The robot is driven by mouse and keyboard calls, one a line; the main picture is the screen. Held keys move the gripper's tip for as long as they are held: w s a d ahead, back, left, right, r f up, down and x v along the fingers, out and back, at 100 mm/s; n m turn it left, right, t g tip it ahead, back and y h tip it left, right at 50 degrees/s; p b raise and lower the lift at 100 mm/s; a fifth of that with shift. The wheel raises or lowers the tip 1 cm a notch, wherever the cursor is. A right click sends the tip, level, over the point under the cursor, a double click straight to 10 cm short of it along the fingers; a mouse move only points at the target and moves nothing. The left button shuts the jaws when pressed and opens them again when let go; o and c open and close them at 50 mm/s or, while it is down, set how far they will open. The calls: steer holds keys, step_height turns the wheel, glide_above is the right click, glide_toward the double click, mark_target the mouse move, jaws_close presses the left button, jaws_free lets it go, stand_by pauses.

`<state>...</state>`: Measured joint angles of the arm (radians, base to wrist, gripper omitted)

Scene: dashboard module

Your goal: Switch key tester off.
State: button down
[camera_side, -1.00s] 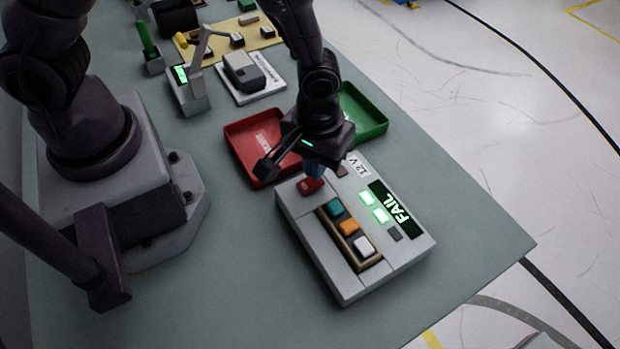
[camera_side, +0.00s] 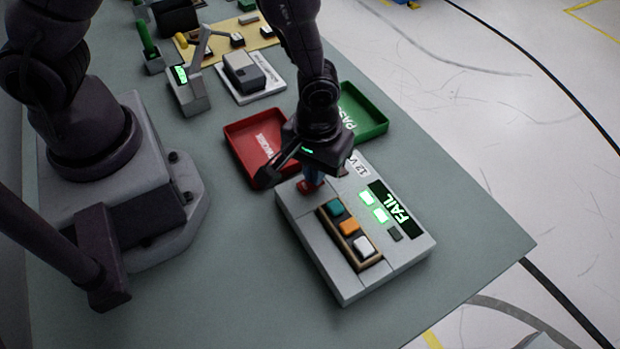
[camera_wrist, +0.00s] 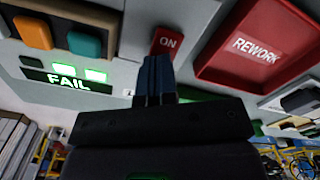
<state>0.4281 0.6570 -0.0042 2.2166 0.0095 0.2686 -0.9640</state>
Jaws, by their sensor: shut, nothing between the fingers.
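The key tester (camera_side: 325,265) is a grey box on the table in the side view. Its display (camera_side: 398,212) reads FAIL, and two green lights (camera_side: 373,206) beside it are lit. A red switch (camera_side: 306,187) sits at its far left corner; in the wrist view the red switch (camera_wrist: 168,40) shows the word ON. My gripper (camera_side: 314,176) is shut and empty, pointing down with its blue fingertips at the switch. In the wrist view the fingertips (camera_wrist: 157,62) overlap the switch's lower edge. I cannot tell whether they touch it.
Teal (camera_side: 335,208), orange (camera_side: 349,227) and white (camera_side: 363,245) keys sit in a framed slot on the tester. A red REWORK tray (camera_side: 236,140) and a green PASS tray (camera_side: 372,127) lie just behind. The table front is clear.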

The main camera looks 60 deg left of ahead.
steer(key=shift+f, duration=0.2)
steer(key=shift+r, duration=3.5)
steer(key=shift+s+a+m+g, duration=0.2)
steer(key=shift+s+m+g, duration=0.15)
steer(key=shift+m, duration=0.35)
step_height(320, 180, up, 3)
steer(key=s+a+m, duration=0.1)
steer(key=s+m, duration=0.1)
steer(key=m, duration=0.1)
step_height(320, 180, up, 9)
steer(key=m+t, duration=0.2)
glide_above(298, 182)
steer(key=s+a, duration=0.1)
steer(key=a, duration=0.4)
steer(key=s+a+r+t, duration=0.4)
steer(key=s+a+r, duration=0.1)
steer(key=r, duration=0.5)
steer(key=shift+a+r, duration=0.35)
steer(key=shift+a, duration=0.55)
